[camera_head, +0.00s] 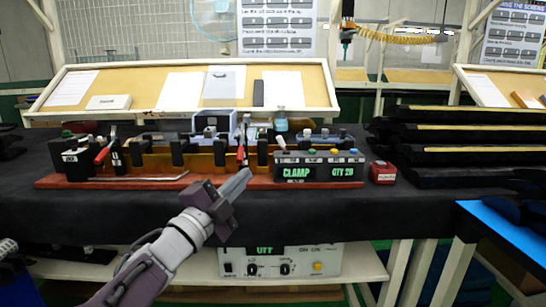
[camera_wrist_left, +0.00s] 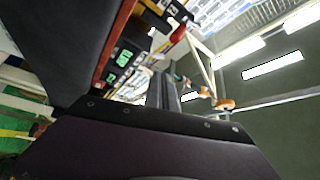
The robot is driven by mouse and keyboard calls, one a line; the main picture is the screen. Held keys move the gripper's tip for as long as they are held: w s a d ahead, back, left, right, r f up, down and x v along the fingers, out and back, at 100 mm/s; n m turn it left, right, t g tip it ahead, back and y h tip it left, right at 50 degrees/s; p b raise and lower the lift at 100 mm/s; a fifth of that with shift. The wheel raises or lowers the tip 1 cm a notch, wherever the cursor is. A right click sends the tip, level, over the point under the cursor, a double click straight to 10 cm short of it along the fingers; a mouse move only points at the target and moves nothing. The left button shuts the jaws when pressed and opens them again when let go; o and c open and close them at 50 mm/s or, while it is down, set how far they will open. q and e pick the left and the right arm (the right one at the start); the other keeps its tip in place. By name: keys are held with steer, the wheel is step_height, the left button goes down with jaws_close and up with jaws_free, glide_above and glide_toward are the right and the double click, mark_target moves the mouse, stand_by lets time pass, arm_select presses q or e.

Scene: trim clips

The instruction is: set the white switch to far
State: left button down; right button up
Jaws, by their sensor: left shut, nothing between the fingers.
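A dark control box (camera_head: 320,171) with green "CLAMP" and "QTY 20" displays stands at the right end of the reddish-brown fixture board. My left gripper (camera_head: 246,175) is shut and empty, in front of the board and left of the control box. In the left wrist view its fingers (camera_wrist_left: 164,90) point up past the green displays (camera_wrist_left: 118,66).
A red-handled clamp (camera_head: 103,154) stands at the board's left, and another red handle (camera_head: 240,154) is near my gripper. A small red box (camera_head: 382,172) sits right of the control box. Black stacked trays (camera_head: 450,150) fill the right. The black table front (camera_head: 350,210) is clear.

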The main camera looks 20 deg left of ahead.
arm_select(q)
steer(key=p, duration=0.2)
glide_toward(279, 141)
steer(key=b+x, duration=0.1)
steer(key=x, duration=0.6)
steer(key=shift+f, duration=0.2)
steer(key=shift+r+m+p, duration=0.2)
steer(key=shift+m+p, duration=0.2)
steer(key=shift+p, duration=0.05)
